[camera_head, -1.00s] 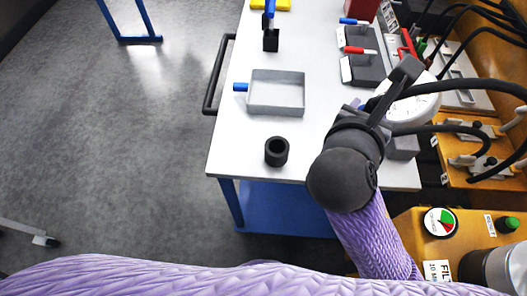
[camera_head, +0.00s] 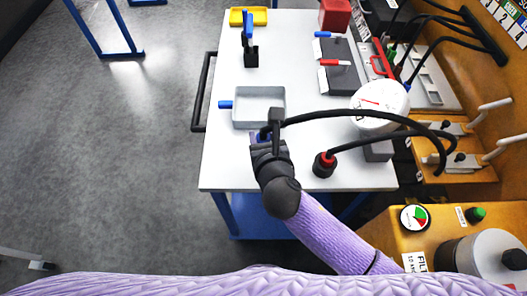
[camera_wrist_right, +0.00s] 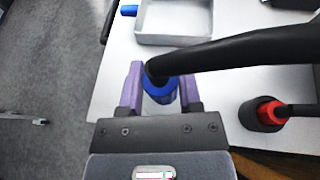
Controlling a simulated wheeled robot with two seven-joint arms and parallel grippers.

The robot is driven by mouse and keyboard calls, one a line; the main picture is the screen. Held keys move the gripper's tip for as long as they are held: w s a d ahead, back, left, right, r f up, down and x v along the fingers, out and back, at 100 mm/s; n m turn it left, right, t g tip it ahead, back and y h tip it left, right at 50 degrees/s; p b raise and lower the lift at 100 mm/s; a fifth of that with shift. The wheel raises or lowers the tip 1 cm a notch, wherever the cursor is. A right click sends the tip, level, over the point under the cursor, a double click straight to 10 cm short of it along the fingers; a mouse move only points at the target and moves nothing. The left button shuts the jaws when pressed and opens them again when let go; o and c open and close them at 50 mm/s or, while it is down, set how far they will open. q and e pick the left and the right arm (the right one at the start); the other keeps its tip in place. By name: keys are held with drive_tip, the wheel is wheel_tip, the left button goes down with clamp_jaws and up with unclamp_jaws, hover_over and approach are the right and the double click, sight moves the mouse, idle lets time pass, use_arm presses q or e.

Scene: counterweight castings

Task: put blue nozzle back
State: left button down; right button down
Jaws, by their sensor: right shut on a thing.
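My right gripper (camera_head: 263,140) is over the near left part of the white table. In the right wrist view its purple fingers (camera_wrist_right: 162,86) are shut around the blue nozzle (camera_wrist_right: 158,93). A thick black hose (camera_wrist_right: 235,52) runs from the nozzle to the right. The empty black cup seen earlier on the near part of the table is hidden by my right gripper and arm in the head view. I cannot tell whether the nozzle is inside it. My left gripper is out of view.
A red-ringed nozzle (camera_head: 326,160) stands in a black holder right of my gripper. A grey tray (camera_head: 240,118) lies just beyond the gripper. A white dial (camera_head: 380,103) and a brown bench (camera_head: 470,165) are to the right.

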wheel_tip(320, 180, down, 4)
drive_tip(key=shift+r+b, duration=0.2)
drive_tip(key=shift+b, duration=0.7)
drive_tip(key=shift+r, duration=0.15)
drive_tip(key=shift+f, duration=0.3)
drive_tip(key=shift+c, duration=1.4)
unclamp_jaws()
drive_tip(key=shift+r, duration=0.1)
